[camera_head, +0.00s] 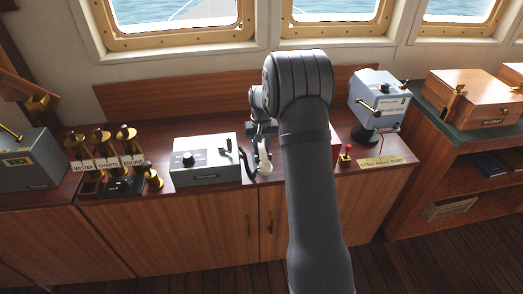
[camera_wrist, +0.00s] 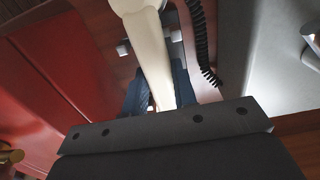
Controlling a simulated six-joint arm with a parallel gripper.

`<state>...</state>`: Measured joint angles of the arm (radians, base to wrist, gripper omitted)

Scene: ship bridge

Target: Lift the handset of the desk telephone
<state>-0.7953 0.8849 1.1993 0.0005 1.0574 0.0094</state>
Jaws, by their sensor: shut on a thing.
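The cream telephone handset (camera_wrist: 152,48) runs down the middle of the wrist view, between the two dark fingers of my gripper (camera_wrist: 158,95). The fingers are shut on its grip. The handset also shows in the head view (camera_head: 264,160), just below my gripper (camera_head: 262,137) and left of my arm. A black coiled cord (camera_wrist: 202,40) hangs beside it. My arm hides much of that area in the head view. I cannot tell whether the handset is clear of its cradle.
A grey control box (camera_head: 206,160) with a knob and lever stands close left of the handset. Brass-topped handles (camera_head: 102,140) stand farther left.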

